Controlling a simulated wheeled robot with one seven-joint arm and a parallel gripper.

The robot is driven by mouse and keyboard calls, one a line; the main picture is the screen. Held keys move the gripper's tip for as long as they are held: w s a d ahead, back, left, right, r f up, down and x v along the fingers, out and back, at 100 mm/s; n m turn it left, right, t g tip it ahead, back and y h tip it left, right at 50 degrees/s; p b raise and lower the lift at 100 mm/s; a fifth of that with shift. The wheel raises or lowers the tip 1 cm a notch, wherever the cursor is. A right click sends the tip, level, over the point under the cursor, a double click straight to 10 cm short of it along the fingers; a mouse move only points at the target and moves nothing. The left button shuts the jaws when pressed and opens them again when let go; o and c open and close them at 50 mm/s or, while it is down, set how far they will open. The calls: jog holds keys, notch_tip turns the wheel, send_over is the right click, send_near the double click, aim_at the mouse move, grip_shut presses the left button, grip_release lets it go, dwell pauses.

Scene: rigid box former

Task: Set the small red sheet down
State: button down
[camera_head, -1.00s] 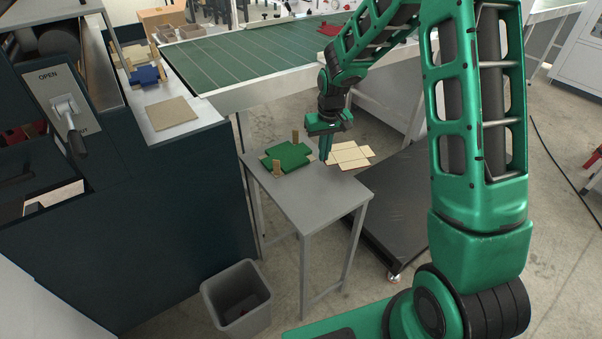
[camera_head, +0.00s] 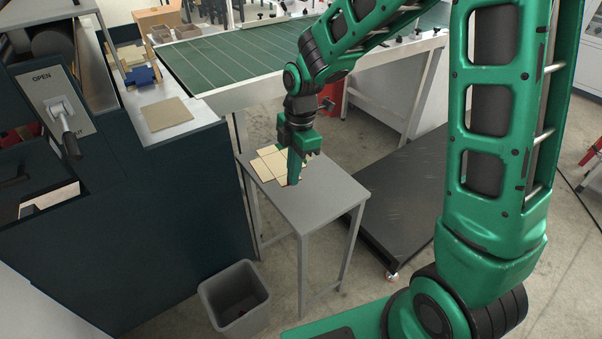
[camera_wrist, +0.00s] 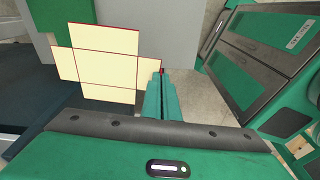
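The small red sheet (camera_head: 265,167) is a cross-shaped blank with its cream face toward the cameras. Thin red edges show in the wrist view (camera_wrist: 95,68). My gripper (camera_head: 293,181) points down over the grey side table. Its fingers (camera_wrist: 161,78) are together on the right-hand flap of the sheet. The sheet sticks out to the left of the fingers, over the far end of the table (camera_head: 315,197). I cannot tell whether it touches anything beneath it.
The dark machine with its lever (camera_head: 62,115) stands left of the table. A tan board (camera_head: 167,114) lies on its ledge beside a blue piece (camera_head: 142,75). A green conveyor (camera_head: 220,62) runs behind. A grey bin (camera_head: 236,302) stands in front. The near tabletop is clear.

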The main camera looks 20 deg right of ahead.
jog(key=n, duration=0.1)
send_over(330, 204)
jog(key=f, duration=0.6)
jog(key=shift+d+f, duration=0.2)
jog(key=shift+f, duration=2.2)
jog(key=shift+f, duration=0.1)
jog(key=c, duration=2)
grip_release()
jog(key=shift+c, duration=0.2)
